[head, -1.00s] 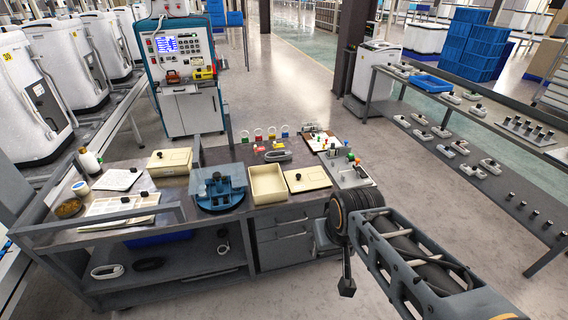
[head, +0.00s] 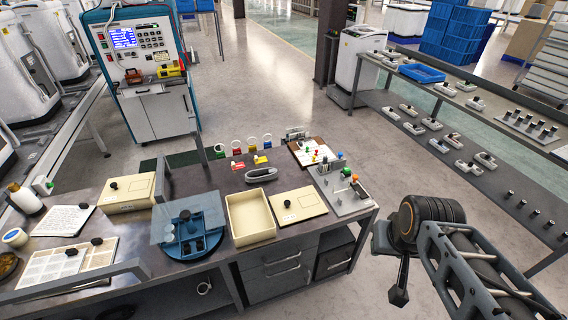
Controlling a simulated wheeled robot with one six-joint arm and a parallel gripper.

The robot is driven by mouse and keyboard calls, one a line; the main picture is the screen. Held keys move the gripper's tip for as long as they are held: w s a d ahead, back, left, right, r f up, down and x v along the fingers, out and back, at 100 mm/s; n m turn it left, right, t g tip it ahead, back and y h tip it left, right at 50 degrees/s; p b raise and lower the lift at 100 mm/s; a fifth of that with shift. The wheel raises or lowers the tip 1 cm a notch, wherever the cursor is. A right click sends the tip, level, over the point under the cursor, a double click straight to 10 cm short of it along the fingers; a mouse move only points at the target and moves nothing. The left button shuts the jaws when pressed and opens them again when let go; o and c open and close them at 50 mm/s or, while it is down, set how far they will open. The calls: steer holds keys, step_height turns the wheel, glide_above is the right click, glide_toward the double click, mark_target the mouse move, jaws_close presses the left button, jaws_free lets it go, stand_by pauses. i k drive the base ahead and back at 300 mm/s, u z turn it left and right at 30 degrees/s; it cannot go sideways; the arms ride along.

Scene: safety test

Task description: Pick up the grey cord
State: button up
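A dark coil (head: 116,312) is partly cut off at the bottom edge. My arm comes in from the lower right. Its dark end, which I take as my gripper (head: 399,294), hangs down in front of the bench's right side, well apart from the coils. Its fingers are too small to read.
The workbench (head: 185,182) carries a blue fixture (head: 190,232), an open cream bin (head: 250,218), a cream lidded box (head: 127,192) and padlocks. The bench top and front rail overhang the lower shelf. A shelf rack (head: 480,120) stands right. Floor between is clear.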

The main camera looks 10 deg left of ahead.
mark_target(272, 172)
steer(key=u, duration=0.3)
steer(key=i, duration=0.95)
steer(key=u, duration=0.65)
